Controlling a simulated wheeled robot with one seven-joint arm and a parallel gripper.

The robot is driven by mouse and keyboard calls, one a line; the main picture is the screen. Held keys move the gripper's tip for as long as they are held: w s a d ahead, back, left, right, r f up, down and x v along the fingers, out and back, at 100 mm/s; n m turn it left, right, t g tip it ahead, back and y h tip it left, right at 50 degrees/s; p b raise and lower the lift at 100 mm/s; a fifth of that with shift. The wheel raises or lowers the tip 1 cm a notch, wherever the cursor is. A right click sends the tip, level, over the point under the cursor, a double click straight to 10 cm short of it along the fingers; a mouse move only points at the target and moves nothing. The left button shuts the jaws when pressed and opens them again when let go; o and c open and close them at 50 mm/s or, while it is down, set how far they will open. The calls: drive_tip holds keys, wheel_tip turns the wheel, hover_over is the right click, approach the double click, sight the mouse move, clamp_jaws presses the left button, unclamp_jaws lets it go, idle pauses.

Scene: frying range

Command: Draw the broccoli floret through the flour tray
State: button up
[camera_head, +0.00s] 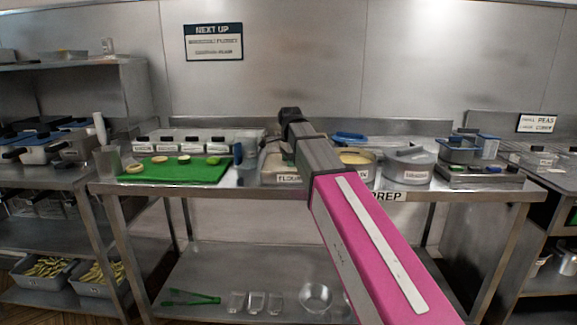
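The flour tray (272,168), with a label reading FLOUR on its front, stands on the steel prep table right of the green board. My gripper is hidden: my arm reaches from the bottom right, and its dark wrist end (290,115) is above and behind the tray. The fingers, and anything between them, cannot be made out. My arm also covers the tray's right part. A small green piece (213,160) lies on the right part of the green board (180,172); it is too small to tell whether it is the broccoli floret.
Several pale round pieces (158,160) lie on the board. A blue-grey jug (246,165) stands between board and tray. A pan of yellow liquid (357,159) and a lidded grey pot (408,164) stand right of my arm. Labelled containers (192,145) line the back. A sign (213,42) reads NEXT UP.

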drive_tip(key=shift+d, duration=0.85)
drive_tip(key=shift+a, duration=0.1)
drive_tip(key=shift+a, duration=1.2)
drive_tip(key=shift+d, duration=0.65)
drive_tip(key=shift+r, duration=0.1)
drive_tip(key=shift+r, duration=3.95)
